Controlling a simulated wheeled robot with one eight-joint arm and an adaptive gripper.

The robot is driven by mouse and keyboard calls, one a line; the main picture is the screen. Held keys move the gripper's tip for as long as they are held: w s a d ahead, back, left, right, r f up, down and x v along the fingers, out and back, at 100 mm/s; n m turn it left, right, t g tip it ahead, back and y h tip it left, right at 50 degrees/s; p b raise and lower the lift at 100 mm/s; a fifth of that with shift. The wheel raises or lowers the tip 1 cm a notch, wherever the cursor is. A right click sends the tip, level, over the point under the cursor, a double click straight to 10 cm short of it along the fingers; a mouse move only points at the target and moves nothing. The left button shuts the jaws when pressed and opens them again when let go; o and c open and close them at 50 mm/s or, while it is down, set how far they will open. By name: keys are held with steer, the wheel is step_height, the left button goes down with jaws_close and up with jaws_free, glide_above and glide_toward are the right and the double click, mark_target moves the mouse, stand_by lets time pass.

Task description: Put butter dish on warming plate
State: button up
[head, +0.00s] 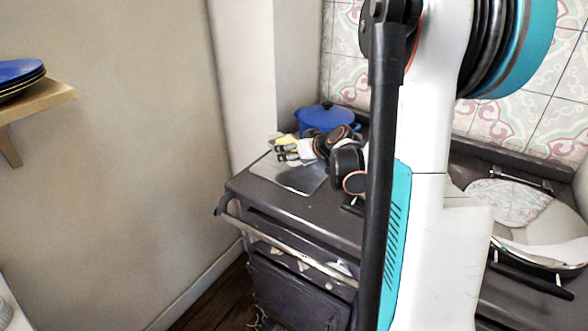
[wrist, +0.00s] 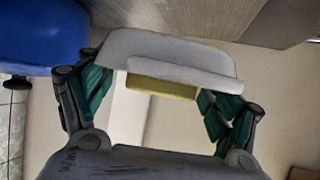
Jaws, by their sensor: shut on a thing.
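The butter dish (wrist: 165,52) is white with a yellow block of butter. In the wrist view it spans the space between the green-padded fingers of my gripper (wrist: 160,92), which is shut on it. In the head view the dish (head: 305,147) and my gripper (head: 289,153) are small, over the stove's left part. The warming plate (head: 300,179) appears to be the flat grey metal plate on the dark stove top, below and in front of the gripper. My arm hides part of the stove top. I cannot tell whether the dish touches the plate.
A blue pot (head: 327,118) stands behind the gripper; it also shows at upper left in the wrist view (wrist: 40,35). The stove (head: 335,225) has a front rail. A wall shelf (head: 40,100) holds blue plates (head: 20,72). A round lid (head: 510,203) is at right.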

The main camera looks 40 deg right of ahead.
mark_target(294, 171)
steer(key=shift+f+b, duration=1)
steer(key=shift+f, duration=1.8)
steer(key=shift+f, duration=0.15)
steer(key=o, duration=1.2)
steer(key=shift+r, duration=0.2)
steer(key=p+v, duration=0.4)
steer(key=v, duration=0.8)
steer(key=shift+a, duration=0.1)
